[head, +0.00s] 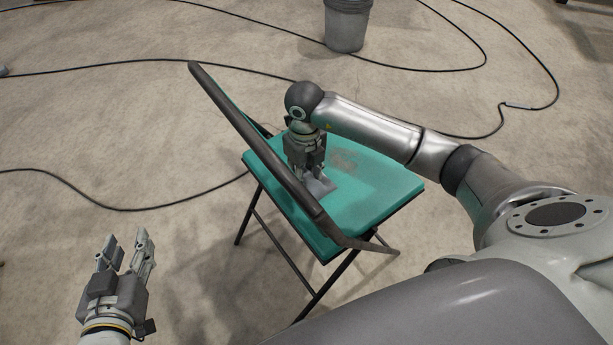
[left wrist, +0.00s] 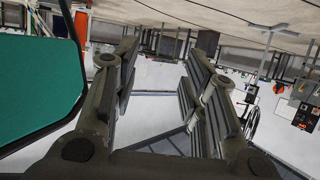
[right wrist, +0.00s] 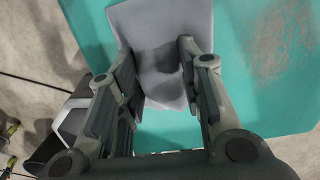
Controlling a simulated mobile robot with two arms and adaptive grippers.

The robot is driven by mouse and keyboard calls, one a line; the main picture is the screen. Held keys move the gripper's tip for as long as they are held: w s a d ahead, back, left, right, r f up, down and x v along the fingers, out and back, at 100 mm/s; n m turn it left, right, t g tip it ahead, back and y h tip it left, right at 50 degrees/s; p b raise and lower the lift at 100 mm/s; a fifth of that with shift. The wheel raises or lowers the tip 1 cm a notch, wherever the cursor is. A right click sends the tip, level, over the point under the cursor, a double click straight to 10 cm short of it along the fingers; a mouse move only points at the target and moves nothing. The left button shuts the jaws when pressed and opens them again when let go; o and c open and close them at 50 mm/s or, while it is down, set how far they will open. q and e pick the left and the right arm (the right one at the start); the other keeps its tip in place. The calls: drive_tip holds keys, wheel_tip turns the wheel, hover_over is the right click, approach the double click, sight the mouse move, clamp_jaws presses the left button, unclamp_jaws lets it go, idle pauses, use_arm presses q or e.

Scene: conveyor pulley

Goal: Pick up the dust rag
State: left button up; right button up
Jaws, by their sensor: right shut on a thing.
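The dust rag (head: 320,186) is a grey cloth on the green seat of a folding chair (head: 378,190). In the right wrist view the rag (right wrist: 165,40) lies over the green seat (right wrist: 265,60), and its near part is bunched between my fingers. My right gripper (head: 306,172) points down at the seat and is shut on the rag; the fingers also show in the right wrist view (right wrist: 160,85). Part of the rag is hidden behind the gripper. My left gripper (head: 126,248) is open and empty, left of the chair; its spread fingers show in the left wrist view (left wrist: 160,75).
The chair's dark-framed backrest (head: 255,140) rises left of my right gripper. Black cables (head: 125,209) run over the concrete floor. A grey bucket (head: 347,25) stands at the back. The floor between my left gripper and the chair is mostly clear.

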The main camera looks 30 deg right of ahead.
sight(305, 174)
drive_tip(key=shift+r, duration=0.45)
wheel_tip(305, 174, up, 8)
drive_tip(key=p, duration=0.2)
drive_tip(key=shift+r+p, duration=0.1)
drive_tip(key=shift+p, duration=0.2)
use_arm(q)
drive_tip(key=s+a+f+g+y, duration=0.2)
drive_tip(key=s+a+f+g, duration=0.1)
drive_tip(key=s+f+g, duration=0.4)
drive_tip(key=shift+s+a+f, duration=0.35)
drive_tip(key=shift+s+f, duration=0.3)
drive_tip(key=shift+s, duration=0.7)
use_arm(e)
drive_tip(key=shift+r, duration=0.5)
